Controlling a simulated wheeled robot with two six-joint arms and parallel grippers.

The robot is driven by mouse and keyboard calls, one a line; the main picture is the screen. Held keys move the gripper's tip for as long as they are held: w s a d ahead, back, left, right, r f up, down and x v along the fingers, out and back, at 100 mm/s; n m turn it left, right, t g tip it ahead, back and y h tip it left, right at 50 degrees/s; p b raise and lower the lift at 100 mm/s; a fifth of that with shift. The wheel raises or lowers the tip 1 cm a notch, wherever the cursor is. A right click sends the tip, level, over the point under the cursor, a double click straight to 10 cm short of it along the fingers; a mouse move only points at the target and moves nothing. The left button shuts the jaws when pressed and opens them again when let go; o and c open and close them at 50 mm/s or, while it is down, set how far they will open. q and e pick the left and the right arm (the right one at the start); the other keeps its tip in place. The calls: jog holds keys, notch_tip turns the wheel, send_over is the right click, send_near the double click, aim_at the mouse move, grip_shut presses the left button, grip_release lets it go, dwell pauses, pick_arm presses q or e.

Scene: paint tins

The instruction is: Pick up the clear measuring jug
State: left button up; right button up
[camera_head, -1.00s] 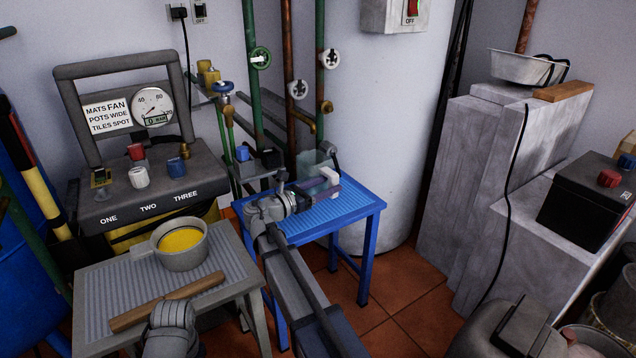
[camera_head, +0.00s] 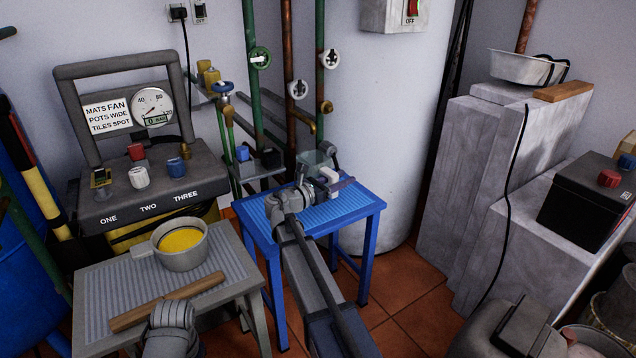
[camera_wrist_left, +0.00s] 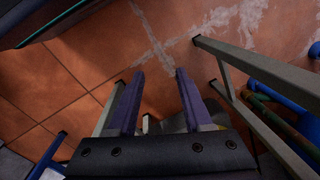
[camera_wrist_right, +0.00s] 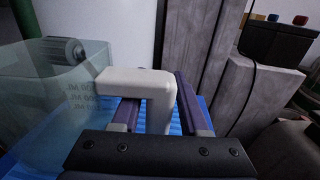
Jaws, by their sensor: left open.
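The clear measuring jug (camera_head: 313,161) stands on the blue table (camera_head: 352,205), its white handle (camera_head: 328,173) facing right. In the right wrist view its see-through body (camera_wrist_right: 50,90) is at the left and the white handle (camera_wrist_right: 140,82) is in the middle. My right gripper (camera_head: 330,187) is at the handle. In the right wrist view its two fingers stand apart on either side of the handle's upright part, with a gap on the left side. The jug's lower body is partly hidden by my right gripper. My left gripper (camera_wrist_left: 158,72) is open and empty above the floor.
A grey table (camera_head: 95,285) at front left holds a pan of yellow paint (camera_head: 181,242) and a wooden stick (camera_head: 168,302). Pipes with valves (camera_head: 298,89) rise behind the blue table. A white cylinder (camera_head: 375,120) stands behind it. Concrete blocks (camera_head: 470,180) are to the right.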

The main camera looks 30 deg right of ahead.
grip_shut()
dwell(0.5)
jog(key=shift+r+p, duration=0.9)
jog(key=s+a+r+p, duration=0.1)
jog(key=s+a, duration=1)
jog(key=a, duration=0.3)
jog(key=shift+r+p, duration=0.35)
jog(key=shift+a, duration=0.1)
jog(key=shift+c, duration=0.9)
grip_release()
grip_shut()
